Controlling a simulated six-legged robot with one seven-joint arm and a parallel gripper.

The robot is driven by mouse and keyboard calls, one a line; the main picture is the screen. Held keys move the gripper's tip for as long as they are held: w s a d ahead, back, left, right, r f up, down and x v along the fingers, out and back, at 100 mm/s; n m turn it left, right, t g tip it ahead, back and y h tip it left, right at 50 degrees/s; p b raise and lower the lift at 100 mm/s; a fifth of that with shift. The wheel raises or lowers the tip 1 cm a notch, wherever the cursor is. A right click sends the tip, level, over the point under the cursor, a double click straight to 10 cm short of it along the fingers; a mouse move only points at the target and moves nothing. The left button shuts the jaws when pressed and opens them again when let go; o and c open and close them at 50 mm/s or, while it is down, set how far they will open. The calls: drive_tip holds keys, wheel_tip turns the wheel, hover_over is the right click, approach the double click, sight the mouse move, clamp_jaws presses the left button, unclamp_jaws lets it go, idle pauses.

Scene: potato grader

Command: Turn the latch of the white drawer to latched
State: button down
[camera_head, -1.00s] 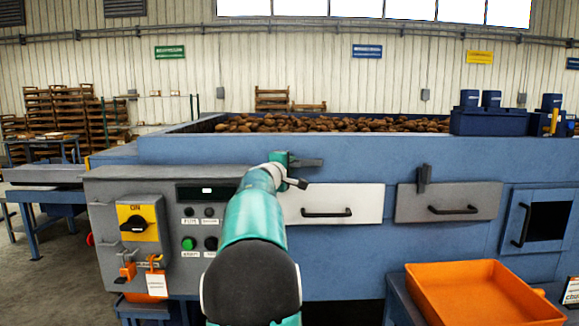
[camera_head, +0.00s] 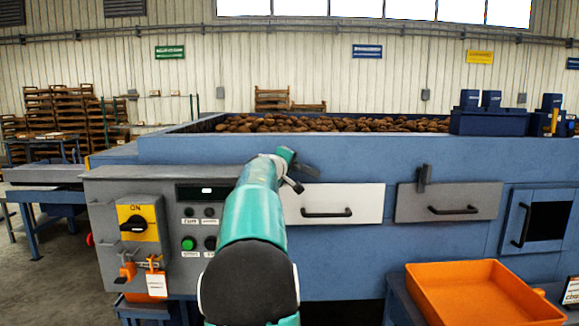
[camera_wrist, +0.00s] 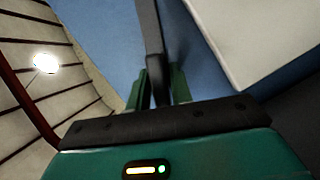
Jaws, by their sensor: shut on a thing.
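The white drawer (camera_head: 360,198) is in the front of the blue machine, with a black bar handle (camera_head: 326,212). It looks closed. Its dark latch (camera_head: 308,171) is a bar at the drawer's upper left corner, tilted down to the right. My gripper (camera_head: 288,156) is at the latch's left end, partly hidden by my arm. In the wrist view, the green fingers of my gripper (camera_wrist: 159,88) stand on both sides of the dark latch bar (camera_wrist: 149,30) and are shut on it. The white drawer (camera_wrist: 260,40) shows at upper right there.
A grey drawer (camera_head: 465,196) to the right has its own dark latch (camera_head: 423,179) standing upright. An orange tray (camera_head: 440,290) sits low at right. A control panel (camera_head: 200,240) with knob and buttons is left of my arm. Potatoes (camera_head: 330,124) fill the machine's top.

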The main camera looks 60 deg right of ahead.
drive_tip(key=m+t+y, duration=0.1)
drive_tip(key=m, duration=0.1)
drive_tip(key=m+t+y, duration=0.1)
drive_tip(key=m, duration=0.2)
drive_tip(key=m+t+y, duration=0.2)
drive_tip(key=m, duration=0.2)
idle(0.5)
drive_tip(key=shift+f+m, duration=0.1)
drive_tip(key=shift+m, duration=0.2)
drive_tip(key=c, duration=1.4)
unclamp_jaws()
drive_tip(key=shift+a, duration=0.1)
drive_tip(key=v, duration=1.3)
drive_tip(key=shift+s+a, duration=0.15)
drive_tip(key=shift+s, duration=0.25)
